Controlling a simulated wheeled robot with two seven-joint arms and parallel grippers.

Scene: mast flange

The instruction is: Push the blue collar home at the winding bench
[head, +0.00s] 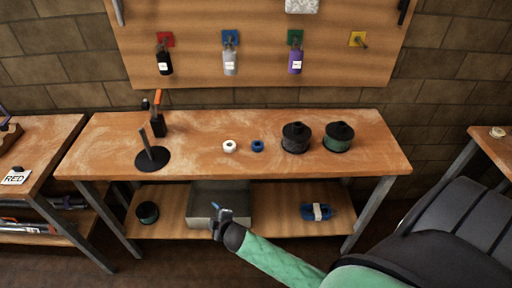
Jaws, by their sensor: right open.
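The blue collar (257,146) is a small ring lying on the winding bench (195,178), near the middle of its top. A similar white collar (229,146) lies just to its left. A dark upright mast on a round black base (152,166) stands on the left part of the bench; no collar shows on it. My right gripper (217,208) is open, low in front of the bench, before the grey tray on the lower shelf. It is apart from the blue collar, and I see nothing held in it. My left gripper is out of view.
Two dark spools (296,138) stand right of the collars. A black holder with an orange-handled tool (157,122) stands behind the mast. The grey tray (237,222), a small spool and a blue item (314,212) occupy the lower shelf. The bench's front right is clear.

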